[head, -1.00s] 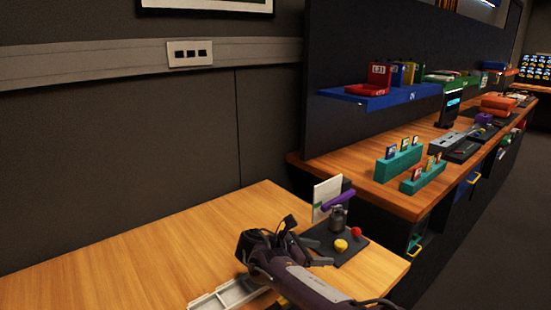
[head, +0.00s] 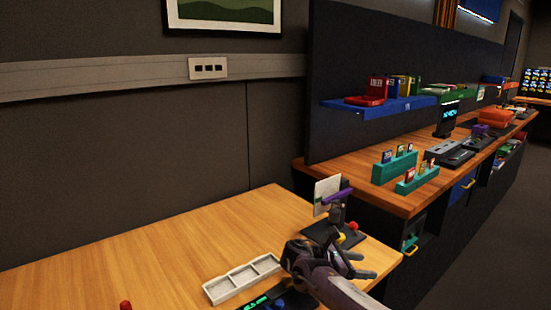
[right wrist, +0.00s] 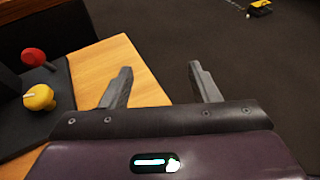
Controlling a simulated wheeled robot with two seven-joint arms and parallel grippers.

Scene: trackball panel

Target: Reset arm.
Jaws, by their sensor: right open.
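My right gripper (head: 345,262) is over the near right part of the wooden table (head: 150,255), beside the trackball panel (head: 320,233). In the right wrist view my right gripper (right wrist: 160,85) is open, with nothing between its fingers. The dark panel (right wrist: 50,115) shows at the left there, with a yellow knob (right wrist: 40,97) and a red knob (right wrist: 33,57), both clear of the fingers. In the head view the arm and gripper hide part of the panel. My left gripper is not in view.
A white compartment tray (head: 242,279) and a dark device with green lights (head: 275,299) lie left of my right arm. A small red object (head: 126,305) shows at the bottom edge. Another wooden counter (head: 400,200) stands behind at right.

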